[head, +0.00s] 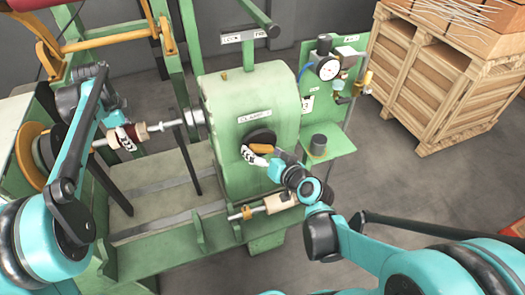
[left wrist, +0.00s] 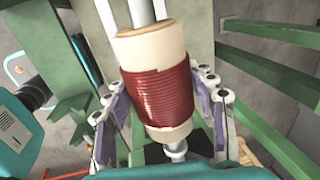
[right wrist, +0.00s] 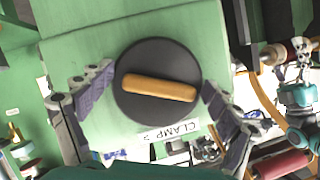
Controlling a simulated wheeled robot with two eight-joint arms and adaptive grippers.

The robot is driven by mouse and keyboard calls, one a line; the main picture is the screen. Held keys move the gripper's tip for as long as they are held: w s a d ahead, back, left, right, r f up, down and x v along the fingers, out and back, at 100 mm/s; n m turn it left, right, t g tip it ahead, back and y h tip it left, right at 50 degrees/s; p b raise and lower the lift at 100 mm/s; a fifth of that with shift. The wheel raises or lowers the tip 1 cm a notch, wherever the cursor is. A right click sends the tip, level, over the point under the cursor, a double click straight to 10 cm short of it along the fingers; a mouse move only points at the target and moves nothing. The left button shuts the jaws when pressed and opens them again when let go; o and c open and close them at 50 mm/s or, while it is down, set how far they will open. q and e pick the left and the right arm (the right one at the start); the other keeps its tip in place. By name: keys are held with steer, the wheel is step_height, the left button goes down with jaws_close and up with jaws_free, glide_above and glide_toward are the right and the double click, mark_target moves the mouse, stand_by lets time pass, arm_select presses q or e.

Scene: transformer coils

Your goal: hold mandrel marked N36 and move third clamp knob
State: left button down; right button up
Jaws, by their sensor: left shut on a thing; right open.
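A mandrel wound with dark red wire (left wrist: 158,95) between cream ends lies between the fingers of my left gripper (left wrist: 165,115), which is shut on it. In the head view my left gripper (head: 122,137) is at this mandrel, left of the green machine housing. No N36 mark is readable. A round black clamp knob (right wrist: 158,115) with an orange-tan bar handle (right wrist: 159,88) sits on the green housing face, above a label reading CLAMP. My right gripper (right wrist: 160,105) is open, with its fingers on either side of the knob, apart from the handle. The knob also shows in the head view (head: 262,137).
The green winding machine (head: 250,90) fills the middle. A panel with a pressure gauge (head: 327,68) stands to its right. A wooden crate (head: 440,85) stands at the back right. A wooden-rimmed spool (head: 30,150) is at the far left. Grey floor (head: 400,185) lies open at right.

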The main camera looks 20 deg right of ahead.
steer(key=shift+s+r, duration=0.1)
steer(key=shift+s, duration=0.05)
steer(key=c, duration=1.2)
steer(key=shift+o, duration=0.2)
steer(key=n+h, duration=0.2)
steer(key=n, duration=0.1)
steer(key=shift+r, duration=0.1)
steer(key=n+h, duration=0.2)
steer(key=n, duration=0.1)
steer(key=shift+n+h, duration=0.3)
steer(key=n+h, duration=0.2)
steer(key=n, duration=0.1)
steer(key=shift+w+t, duration=0.2)
steer(key=shift+t, duration=0.1)
steer(key=shift+o, duration=0.3)
steer(key=shift+d+r+n+t+h, duration=0.15)
steer(key=shift+n+h, duration=0.25)
steer(key=shift+n, duration=0.4)
steer(key=shift+f+n+t+h, duration=0.1)
steer(key=shift+n+t+h, duration=0.25)
steer(key=shift+n, duration=0.45)
